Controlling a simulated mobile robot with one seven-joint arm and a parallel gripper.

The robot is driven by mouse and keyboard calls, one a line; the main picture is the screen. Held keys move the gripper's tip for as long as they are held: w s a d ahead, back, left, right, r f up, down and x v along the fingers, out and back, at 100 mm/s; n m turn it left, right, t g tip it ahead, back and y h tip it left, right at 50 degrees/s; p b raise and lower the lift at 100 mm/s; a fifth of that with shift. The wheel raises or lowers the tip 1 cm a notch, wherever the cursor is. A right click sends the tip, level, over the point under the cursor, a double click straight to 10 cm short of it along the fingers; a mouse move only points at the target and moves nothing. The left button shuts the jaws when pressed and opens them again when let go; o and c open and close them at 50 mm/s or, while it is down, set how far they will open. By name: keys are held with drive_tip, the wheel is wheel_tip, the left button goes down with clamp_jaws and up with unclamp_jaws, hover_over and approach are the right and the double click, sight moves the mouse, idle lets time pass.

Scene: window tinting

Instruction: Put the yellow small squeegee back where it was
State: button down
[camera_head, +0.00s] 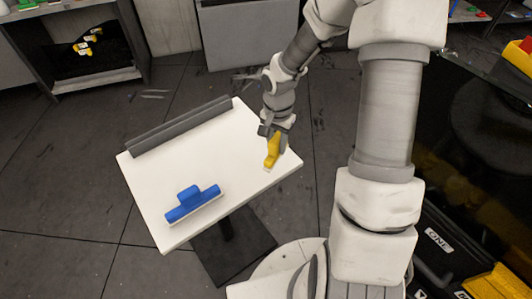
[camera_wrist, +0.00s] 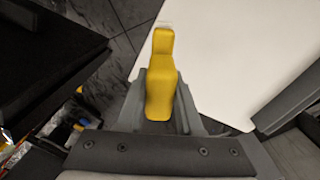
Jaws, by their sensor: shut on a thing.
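The small yellow squeegee (camera_head: 272,151) is in my gripper (camera_head: 274,135) at the right corner of the white table (camera_head: 215,155). In the wrist view the yellow squeegee (camera_wrist: 162,75) sits between the two grey fingers of my gripper (camera_wrist: 160,100), which is shut on it. Its pale tip points down toward the tabletop in the head view. I cannot tell whether the tip touches the table. A blue squeegee (camera_head: 193,203) lies near the table's front left edge.
A grey raised bar (camera_head: 180,125) runs along the table's back left edge. The middle of the table is clear. A dark shelf (camera_head: 90,50) with yellow items stands at the back left. A black surface (camera_head: 490,110) is at the right.

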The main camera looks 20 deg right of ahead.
drive_tip(key=shift+w+a+f, duration=0.35)
drive_tip(key=shift+a+f, duration=0.05)
drive_tip(key=shift+f, duration=0.6)
drive_tip(key=shift+w+a+f, duration=0.35)
drive_tip(key=shift+a+f, duration=0.1)
drive_tip(key=shift+f, duration=0.5)
drive_tip(key=shift+w+a+f, duration=0.35)
drive_tip(key=shift+a+f, duration=0.05)
drive_tip(key=shift+f, duration=0.6)
drive_tip(key=c, duration=0.6)
unclamp_jaws()
drive_tip(key=shift+o, duration=0.2)
